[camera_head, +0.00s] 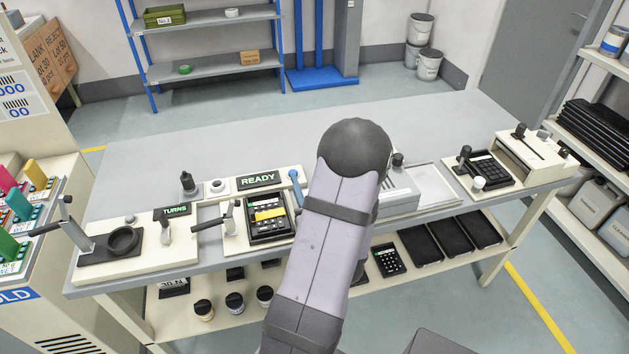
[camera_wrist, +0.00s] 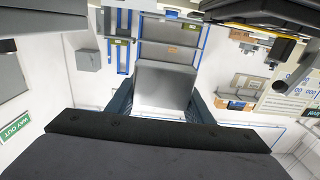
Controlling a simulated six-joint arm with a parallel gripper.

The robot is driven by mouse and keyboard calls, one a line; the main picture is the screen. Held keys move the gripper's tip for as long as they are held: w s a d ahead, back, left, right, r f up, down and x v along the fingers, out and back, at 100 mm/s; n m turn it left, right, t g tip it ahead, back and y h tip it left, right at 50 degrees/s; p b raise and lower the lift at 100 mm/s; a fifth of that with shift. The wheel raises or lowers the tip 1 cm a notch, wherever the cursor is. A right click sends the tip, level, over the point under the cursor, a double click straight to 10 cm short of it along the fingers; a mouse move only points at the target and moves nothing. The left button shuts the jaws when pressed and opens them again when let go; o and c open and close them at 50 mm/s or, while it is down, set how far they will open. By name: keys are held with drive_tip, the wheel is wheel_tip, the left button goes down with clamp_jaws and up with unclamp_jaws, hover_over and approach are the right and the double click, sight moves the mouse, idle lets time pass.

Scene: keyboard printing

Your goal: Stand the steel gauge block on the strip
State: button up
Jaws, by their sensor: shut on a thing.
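The steel gauge block (camera_wrist: 163,88) is a plain grey block in the middle of the wrist view. It sits between the two dark fingers of my gripper (camera_wrist: 162,100), which are shut on it. Its lower part is hidden by the gripper body. In the head view my arm covers the gripper and the block. A yellow strip (camera_head: 270,214) crosses a dark keypad unit (camera_head: 266,230) left of my arm, by the READY sign (camera_head: 259,180); I cannot tell whether this is the task's strip.
The grey bench (camera_head: 240,140) is clear at the back. A press with a black cup (camera_head: 123,240) and a TURNS display (camera_head: 177,211) stand left. A blue-handled tool (camera_head: 295,186) stands close beside my arm. A tray (camera_head: 432,184) and another keypad (camera_head: 490,168) lie right.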

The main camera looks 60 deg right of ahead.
drive_tip(key=w+a+r+n+t+y+b, duration=0.3)
drive_tip(key=w+a+r+y+b, duration=0.1)
drive_tip(key=w+a+r+b, duration=0.75)
drive_tip(key=s+d+f+m+g+h, duration=0.1)
drive_tip(key=d+f+m+g+h, duration=0.1)
drive_tip(key=d+f, duration=0.5)
drive_tip(key=shift+s+f+m+g+h, duration=0.2)
drive_tip(key=shift+f+m+g+h, duration=0.1)
drive_tip(key=shift+f+h, duration=0.4)
drive_tip(key=shift+f, duration=0.15)
drive_tip(key=shift+f+b, duration=3.15)
drive_tip(key=shift+f, duration=0.2)
drive_tip(key=shift+f+b, duration=0.45)
drive_tip(key=o, duration=1.7)
drive_tip(key=shift+o, duration=0.2)
